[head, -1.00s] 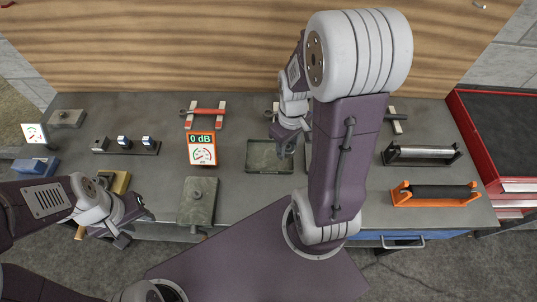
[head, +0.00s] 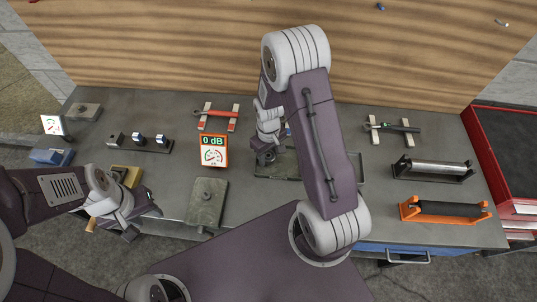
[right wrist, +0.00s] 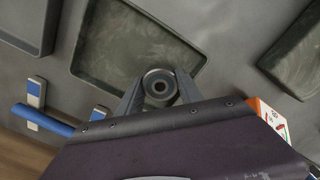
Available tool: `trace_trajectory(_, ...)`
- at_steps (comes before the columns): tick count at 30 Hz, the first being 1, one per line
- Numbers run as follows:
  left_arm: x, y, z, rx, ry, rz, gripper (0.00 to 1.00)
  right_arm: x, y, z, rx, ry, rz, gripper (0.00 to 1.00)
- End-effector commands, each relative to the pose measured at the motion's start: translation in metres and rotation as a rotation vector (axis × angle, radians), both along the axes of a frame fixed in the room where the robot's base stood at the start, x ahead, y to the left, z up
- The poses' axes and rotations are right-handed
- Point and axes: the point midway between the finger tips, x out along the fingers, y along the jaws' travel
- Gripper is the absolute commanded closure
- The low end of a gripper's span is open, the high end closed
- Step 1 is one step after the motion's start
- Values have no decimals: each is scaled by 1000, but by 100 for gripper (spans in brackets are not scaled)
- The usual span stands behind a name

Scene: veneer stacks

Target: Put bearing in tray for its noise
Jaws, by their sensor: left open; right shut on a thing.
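My right gripper (head: 266,158) is shut on a bearing (right wrist: 160,86), a small metal ring with a dark hole. In the head view it hangs over the left part of a grey-green tray (head: 287,174). In the right wrist view the bearing overlaps the near edge of that tray (right wrist: 130,40), whose visible floor is empty. Its height above the tray is unclear. An orange noise meter (head: 213,151) reads 0 dB; its edge shows in the right wrist view (right wrist: 268,120). My left gripper (head: 143,222) is open and empty at the table's front left.
A second tray (head: 361,167) is partly hidden behind my right arm. Rollers on black (head: 433,168) and orange (head: 445,211) stands are at right. Wrenches on supports (head: 216,115) lie at the back.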

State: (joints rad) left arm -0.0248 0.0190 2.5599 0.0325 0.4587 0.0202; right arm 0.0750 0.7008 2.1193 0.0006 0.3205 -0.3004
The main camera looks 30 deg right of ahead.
Motion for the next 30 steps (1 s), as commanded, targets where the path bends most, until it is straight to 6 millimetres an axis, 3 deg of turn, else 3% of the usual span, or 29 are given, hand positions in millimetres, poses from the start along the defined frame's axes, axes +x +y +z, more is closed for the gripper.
trace_trajectory(17,0,0,-8,0,0,0,59,0,0,-12,0,0,0,100)
trace_trajectory(18,0,0,-8,0,0,0,59,0,0,-12,0,0,0,52)
trace_trajectory(19,0,0,-8,0,0,0,59,0,0,-12,0,1,0,48)
trace_trajectory(26,0,0,-8,0,0,0,59,-1,0,-12,1,2,0,48)
trace_trajectory(30,0,0,1,0,0,0,59,0,0,1,0,1,0,48)
